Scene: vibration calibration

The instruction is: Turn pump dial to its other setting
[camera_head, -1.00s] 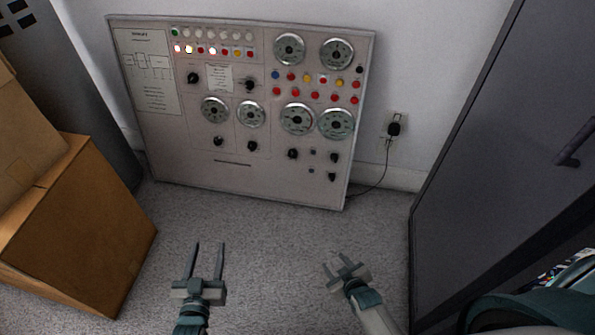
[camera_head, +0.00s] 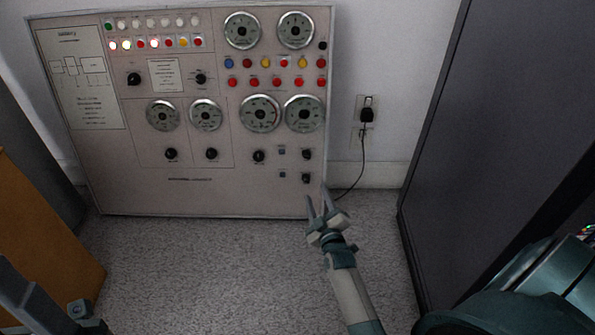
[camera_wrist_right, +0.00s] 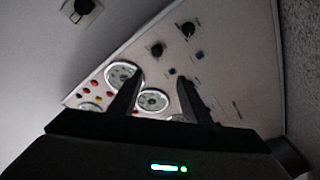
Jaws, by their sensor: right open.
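The panel (camera_head: 250,195) leans against the wall and carries several black knobs. Its labels are too small to read, so I cannot tell which knob is the pump dial. Two knobs sit at the lower right, an upper one (camera_head: 307,154) and a lower one (camera_head: 306,178). Two knobs also show in the right wrist view (camera_wrist_right: 156,49) (camera_wrist_right: 188,29), beyond the fingers. My right gripper (camera_head: 318,197) is open and empty, just below the lower-right knobs in the picture, apparently touching nothing. Part of my left gripper (camera_head: 82,312) shows at the bottom left; its fingers are unclear.
Round gauges (camera_head: 260,113) and coloured buttons (camera_head: 277,83) fill the panel. A plug in a wall outlet (camera_head: 367,112) has a cable running behind the panel. A dark cabinet (camera_head: 440,130) stands at right, a cardboard box (camera_head: 45,240) at left. The carpet (camera_head: 200,270) between is clear.

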